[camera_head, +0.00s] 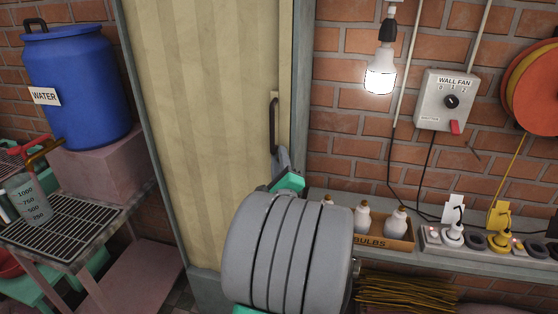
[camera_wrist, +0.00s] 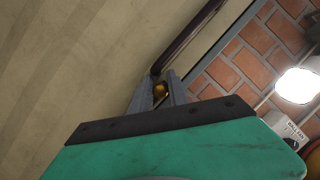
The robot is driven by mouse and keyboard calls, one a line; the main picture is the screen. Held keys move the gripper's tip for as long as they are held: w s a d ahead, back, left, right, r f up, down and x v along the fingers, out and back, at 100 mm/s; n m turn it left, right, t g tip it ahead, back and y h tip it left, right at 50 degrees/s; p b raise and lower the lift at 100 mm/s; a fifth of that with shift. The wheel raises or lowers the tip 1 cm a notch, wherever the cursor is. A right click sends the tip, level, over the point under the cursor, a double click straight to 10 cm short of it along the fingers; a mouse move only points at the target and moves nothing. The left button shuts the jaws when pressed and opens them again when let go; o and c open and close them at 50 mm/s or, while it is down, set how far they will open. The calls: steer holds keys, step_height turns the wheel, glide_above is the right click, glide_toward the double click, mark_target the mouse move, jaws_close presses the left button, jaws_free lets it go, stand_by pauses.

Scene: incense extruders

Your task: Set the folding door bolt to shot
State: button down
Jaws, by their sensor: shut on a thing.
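The pale yellow folding door (camera_head: 205,110) stands upright with a long dark handle (camera_head: 273,125) near its right edge. In the wrist view the handle (camera_wrist: 188,38) runs up from just above my fingertips. My gripper (camera_head: 281,158) is at the door's right edge, just below the handle. In the wrist view my gripper (camera_wrist: 160,84) has its two grey fingers on either side of a small brass bolt knob (camera_wrist: 161,90) and is shut on it. The rest of the bolt is hidden, so I cannot tell its position. My own arm covers the door's lower right part.
To the right are a hanging lit bulb (camera_head: 381,78), a wall fan switch box (camera_head: 446,100), a bulbs tray (camera_head: 400,243) and a power strip (camera_head: 480,243) on a ledge.

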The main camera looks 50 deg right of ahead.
steer(key=f+b, duration=0.1)
steer(key=f, duration=0.1)
steer(key=f+b, duration=0.2)
steer(key=f, duration=0.1)
steer(key=shift+s+d+f, duration=0.1)
steer(key=shift+s, duration=0.1)
steer(key=shift+f, duration=0.1)
steer(key=c, duration=1.3)
jaws_free()
steer(key=shift+s+f, duration=0.15)
steer(key=shift+s, duration=0.05)
steer(key=shift+w, duration=0.15)
steer(key=b+v, duration=0.3)
steer(key=v, duration=0.5)
steer(key=shift+b, duration=0.35)
